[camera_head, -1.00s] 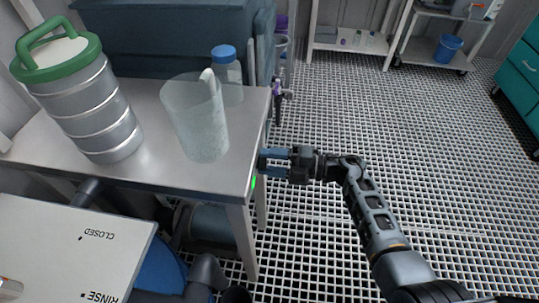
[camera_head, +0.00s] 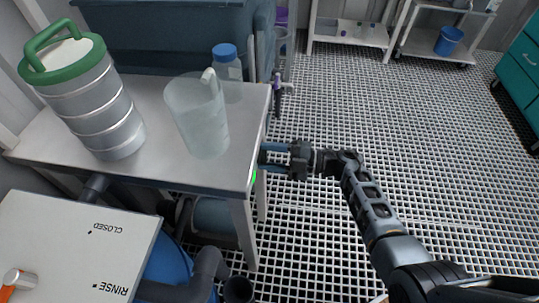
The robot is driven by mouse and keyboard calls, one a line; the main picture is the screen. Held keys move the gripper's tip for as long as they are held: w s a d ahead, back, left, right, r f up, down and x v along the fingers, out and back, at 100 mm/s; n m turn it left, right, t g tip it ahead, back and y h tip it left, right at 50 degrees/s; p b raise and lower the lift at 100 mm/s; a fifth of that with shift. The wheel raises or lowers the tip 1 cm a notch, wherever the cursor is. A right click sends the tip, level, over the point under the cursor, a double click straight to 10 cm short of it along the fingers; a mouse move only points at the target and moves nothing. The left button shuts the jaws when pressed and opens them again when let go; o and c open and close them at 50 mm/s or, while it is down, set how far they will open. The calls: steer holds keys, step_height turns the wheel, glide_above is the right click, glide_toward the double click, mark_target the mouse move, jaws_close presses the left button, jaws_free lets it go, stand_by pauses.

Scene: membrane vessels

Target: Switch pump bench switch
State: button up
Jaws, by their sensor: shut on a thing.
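The pump bench (camera_head: 150,178) is a metal-topped table at the left. A small green light (camera_head: 254,177) glows on its right side, at the switch's place; the switch body itself is mostly hidden by the bench edge and my fingers. My gripper (camera_head: 264,155) reaches in from the right with its blue-tipped fingers against that side, just above the green light. The fingers are shut on what appears to be the pump bench switch.
A clear jug (camera_head: 198,120), a blue-capped bottle (camera_head: 228,72) and a green-lidded steel vessel (camera_head: 90,105) stand on the bench. A white panel marked CLOSED and RINSE (camera_head: 70,245) is at lower left. The grid floor (camera_head: 400,130) at right is clear.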

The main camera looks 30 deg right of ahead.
steer(key=o, duration=1.1)
steer(key=shift+c, duration=0.2)
steer(key=shift+d, duration=0.1)
steer(key=v, duration=0.7)
steer(key=shift+s+d, duration=0.2)
steer(key=shift+s, duration=0.1)
